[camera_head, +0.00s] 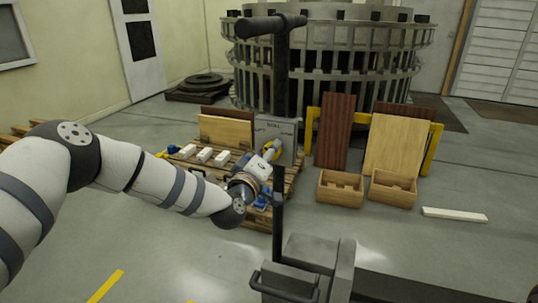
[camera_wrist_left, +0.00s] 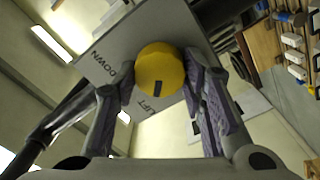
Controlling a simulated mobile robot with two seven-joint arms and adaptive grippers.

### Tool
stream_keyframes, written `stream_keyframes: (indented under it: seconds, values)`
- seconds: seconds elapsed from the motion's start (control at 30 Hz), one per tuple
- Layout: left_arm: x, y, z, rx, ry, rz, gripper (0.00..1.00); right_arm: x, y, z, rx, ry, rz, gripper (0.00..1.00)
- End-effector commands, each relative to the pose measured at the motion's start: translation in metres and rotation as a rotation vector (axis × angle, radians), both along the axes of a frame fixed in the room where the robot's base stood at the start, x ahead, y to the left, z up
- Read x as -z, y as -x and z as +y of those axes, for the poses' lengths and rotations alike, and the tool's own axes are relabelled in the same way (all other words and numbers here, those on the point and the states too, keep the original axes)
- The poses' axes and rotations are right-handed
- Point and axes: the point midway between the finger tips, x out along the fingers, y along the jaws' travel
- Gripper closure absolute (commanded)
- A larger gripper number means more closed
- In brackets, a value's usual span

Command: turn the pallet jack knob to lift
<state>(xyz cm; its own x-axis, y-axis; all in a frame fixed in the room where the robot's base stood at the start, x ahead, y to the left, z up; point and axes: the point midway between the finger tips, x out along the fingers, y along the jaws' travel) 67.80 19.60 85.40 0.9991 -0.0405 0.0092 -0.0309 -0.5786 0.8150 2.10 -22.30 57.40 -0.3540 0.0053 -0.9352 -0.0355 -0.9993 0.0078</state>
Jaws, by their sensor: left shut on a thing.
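The pallet jack knob (camera_wrist_left: 162,70) is yellow and round with a small dark mark. It sits on a grey label plate (camera_wrist_left: 120,50), where I read DOWN and LIFT. In the left wrist view the mark lies on the knob's lower side, near LIFT. My left gripper (camera_wrist_left: 164,82) is shut on the knob, one finger on each side. In the head view the plate (camera_head: 285,148) is on the jack's upright post (camera_head: 278,205), and my left gripper (camera_head: 266,160) reaches it from the left, partly covering the knob. My right gripper is not in view.
A pallet (camera_head: 290,185) with blocks stands behind. Two wooden boxes (camera_head: 340,190) and leaning boards (camera_head: 395,145) are to the right. The floor at the lower left is open.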

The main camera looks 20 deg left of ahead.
Motion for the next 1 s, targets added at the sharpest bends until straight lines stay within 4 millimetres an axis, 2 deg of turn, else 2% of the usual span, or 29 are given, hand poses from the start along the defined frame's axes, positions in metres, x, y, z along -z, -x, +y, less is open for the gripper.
stream_keyframes:
  seconds: [0.3, 0.77, 0.8, 0.87, 1.0]
  values:
    - [0.0030, 0.0009, -0.0011, 0.004, 0.084, 0.009, 0.90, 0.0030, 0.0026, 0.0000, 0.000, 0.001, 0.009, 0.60]
    - [0.0029, 0.0010, -0.0016, 0.004, 0.095, 0.010, 0.90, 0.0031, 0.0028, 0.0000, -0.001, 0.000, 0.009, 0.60]
    - [0.0029, 0.0010, -0.0016, 0.005, 0.095, 0.010, 0.56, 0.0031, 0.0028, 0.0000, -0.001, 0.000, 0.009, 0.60]
    - [0.0027, 0.0009, -0.0015, 0.005, 0.094, 0.009, 0.42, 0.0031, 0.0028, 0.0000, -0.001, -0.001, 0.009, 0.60]
    - [0.0018, 0.0006, -0.0009, 0.003, 0.093, 0.008, 0.42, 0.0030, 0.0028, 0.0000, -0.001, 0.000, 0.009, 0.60]
